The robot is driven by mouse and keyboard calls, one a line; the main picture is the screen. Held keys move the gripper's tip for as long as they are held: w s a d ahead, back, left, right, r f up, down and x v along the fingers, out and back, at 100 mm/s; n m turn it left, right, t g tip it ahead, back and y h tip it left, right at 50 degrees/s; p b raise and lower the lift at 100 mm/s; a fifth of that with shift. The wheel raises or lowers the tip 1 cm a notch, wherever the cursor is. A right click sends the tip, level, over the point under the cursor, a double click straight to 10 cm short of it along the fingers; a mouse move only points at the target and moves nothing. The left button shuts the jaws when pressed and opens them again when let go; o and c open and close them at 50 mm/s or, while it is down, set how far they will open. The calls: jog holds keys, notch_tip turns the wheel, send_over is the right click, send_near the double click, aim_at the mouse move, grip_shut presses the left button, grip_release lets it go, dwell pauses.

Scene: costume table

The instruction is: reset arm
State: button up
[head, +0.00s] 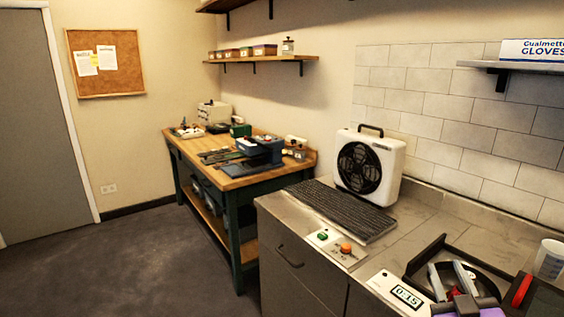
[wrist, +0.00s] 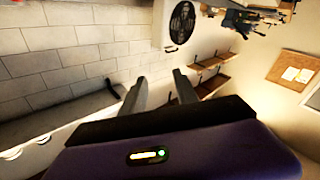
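My gripper (head: 447,268) is at the lower right of the head view, in front of a black tray with a dark round inside (head: 487,268). Its two grey fingers stand apart with a gap between them. In the wrist view the gripper (wrist: 159,80) also shows parted fingers, with only the distant room behind the gap. Small red bits show near the finger bases in the head view; I cannot tell what they belong to. No held object shows.
The steel counter (head: 412,221) holds a white fan (head: 369,166), a dark ribbed mat (head: 340,209), a button panel (head: 335,246), a display reading 0:15 (head: 403,292) and a white cup (head: 549,260). A wooden workbench (head: 250,181) with tools stands beyond. The floor at left is clear.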

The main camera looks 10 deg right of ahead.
jog(key=s+a+f+g+y, duration=0.1)
jog(key=s+a+f+y, duration=0.1)
jog(key=s+a, duration=0.6)
jog(key=s+a+f+y, duration=0.3)
jog(key=s+a+f, duration=0.2)
jog(key=s, duration=1)
jog(key=s+a+f+n+g+y, duration=0.1)
jog(key=s+a+f+y, duration=0.1)
jog(key=s+a, duration=0.9)
jog(key=shift+s+f+g+y, duration=0.35)
jog(key=shift+s+f, duration=0.25)
jog(key=shift+f, duration=0.25)
